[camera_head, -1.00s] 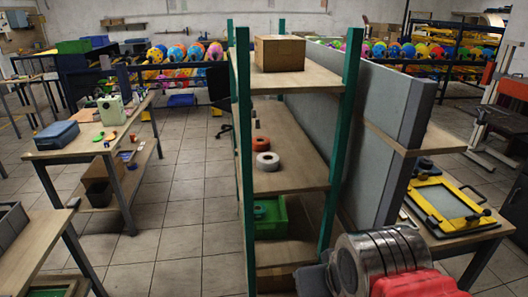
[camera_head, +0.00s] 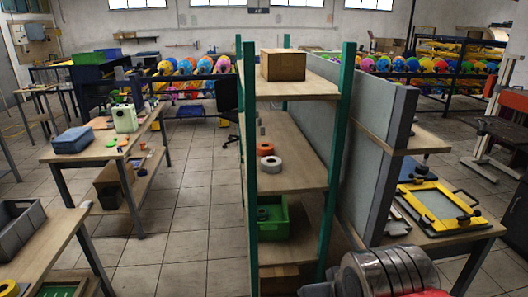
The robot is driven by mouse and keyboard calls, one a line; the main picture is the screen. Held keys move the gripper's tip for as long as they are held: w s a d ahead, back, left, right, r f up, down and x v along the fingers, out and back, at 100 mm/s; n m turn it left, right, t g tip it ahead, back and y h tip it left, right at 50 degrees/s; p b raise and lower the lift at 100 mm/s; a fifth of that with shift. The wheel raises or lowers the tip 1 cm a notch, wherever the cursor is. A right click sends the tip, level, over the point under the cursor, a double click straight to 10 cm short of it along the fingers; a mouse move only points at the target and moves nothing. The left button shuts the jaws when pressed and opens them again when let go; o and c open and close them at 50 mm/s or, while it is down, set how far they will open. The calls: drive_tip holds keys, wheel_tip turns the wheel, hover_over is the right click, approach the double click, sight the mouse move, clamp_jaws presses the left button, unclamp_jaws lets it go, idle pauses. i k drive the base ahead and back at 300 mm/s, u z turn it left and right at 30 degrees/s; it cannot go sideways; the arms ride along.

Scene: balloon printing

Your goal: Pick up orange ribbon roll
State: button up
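The orange ribbon roll (camera_head: 265,149) lies on the middle shelf of the shelving unit (camera_head: 294,183) with green posts. A white roll (camera_head: 271,163) lies just in front of it. My arm shows only as a grey, ribbed part with red at the bottom right, well below and to the right of the roll. My gripper's fingertips are not in view.
A cardboard box (camera_head: 283,65) stands on the top shelf and a green crate (camera_head: 271,221) on a lower one. A grey partition (camera_head: 372,160) borders the shelves on the right. Workbenches (camera_head: 102,152) stand at left, with clear tiled floor (camera_head: 190,215) between.

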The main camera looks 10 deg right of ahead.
sight(263, 150)
drive_tip(key=u, duration=0.2)
drive_tip(key=i, duration=0.4)
drive_tip(key=u, duration=0.7)
drive_tip(key=i, duration=0.65)
drive_tip(key=u, duration=0.55)
drive_tip(key=i, duration=1.9)
drive_tip(key=z, duration=1.1)
drive_tip(key=i, duration=0.9)
drive_tip(key=z, duration=0.65)
